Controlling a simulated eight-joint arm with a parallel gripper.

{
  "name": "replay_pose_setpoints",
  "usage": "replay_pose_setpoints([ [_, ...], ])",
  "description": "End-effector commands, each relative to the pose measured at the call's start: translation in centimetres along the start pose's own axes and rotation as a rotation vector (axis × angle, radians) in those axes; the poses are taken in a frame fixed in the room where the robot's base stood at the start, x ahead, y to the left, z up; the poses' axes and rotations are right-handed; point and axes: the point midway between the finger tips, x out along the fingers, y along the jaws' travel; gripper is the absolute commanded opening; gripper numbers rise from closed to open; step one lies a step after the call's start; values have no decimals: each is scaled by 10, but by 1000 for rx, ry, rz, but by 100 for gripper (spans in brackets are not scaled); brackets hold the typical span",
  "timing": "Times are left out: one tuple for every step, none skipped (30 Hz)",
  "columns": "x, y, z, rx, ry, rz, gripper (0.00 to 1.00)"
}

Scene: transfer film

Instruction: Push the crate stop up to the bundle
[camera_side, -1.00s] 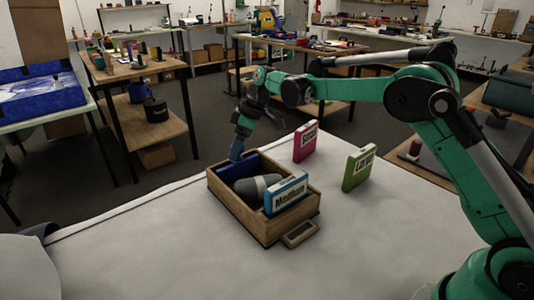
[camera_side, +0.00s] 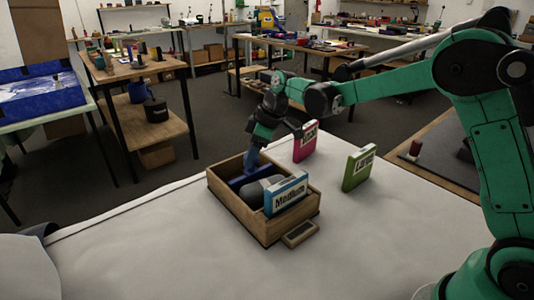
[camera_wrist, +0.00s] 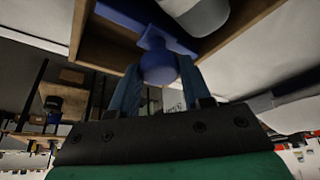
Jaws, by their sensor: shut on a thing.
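The blue crate stop (camera_side: 240,180) stands inside the wooden crate (camera_side: 238,214), between its far wall and the bundle. My gripper (camera_side: 251,162) reaches down into the crate and is shut on the stop's round blue knob (camera_wrist: 159,67). The grey bundle (camera_side: 258,192) lies in the crate, on the near side of the stop. In the wrist view the bundle (camera_wrist: 205,15) shows close beside the stop's plate; I cannot tell whether they touch. The blue Medium card (camera_side: 286,196) partly hides the bundle in the side view.
A pink box (camera_side: 305,142) and a green box (camera_side: 358,169) stand upright on the white table (camera_side: 375,235) right of the crate. A small tag (camera_side: 300,234) lies against the crate's near right side. The table's front is clear.

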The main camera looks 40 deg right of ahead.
Motion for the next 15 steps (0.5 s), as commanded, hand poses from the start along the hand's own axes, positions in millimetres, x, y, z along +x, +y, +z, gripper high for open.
replay_pose_setpoints([
  [-3,-6,5,0,1,-1,0],
  [-4,-8,7,0,1,-1,0],
  [-5,-11,10,0,1,-1,0],
  [-5,-13,12,0,1,-1,0],
  [-6,-14,13,0,1,-1,0],
  [-6,-16,14,0,2,-1,0],
  [-6,-16,14,0,2,-1,0],
  [-6,-17,15,0,2,-1,0],
  [-6,-17,15,0,2,-1,0],
  [-6,-17,15,0,2,-1,0],
  [-6,-17,15,0,2,-1,0],
  [-6,-16,15,0,2,-1,0],
  [-6,-16,15,0,2,-1,0],
  [-6,-16,15,1,3,0,0],
  [-6,-16,14,1,3,0,0],
])
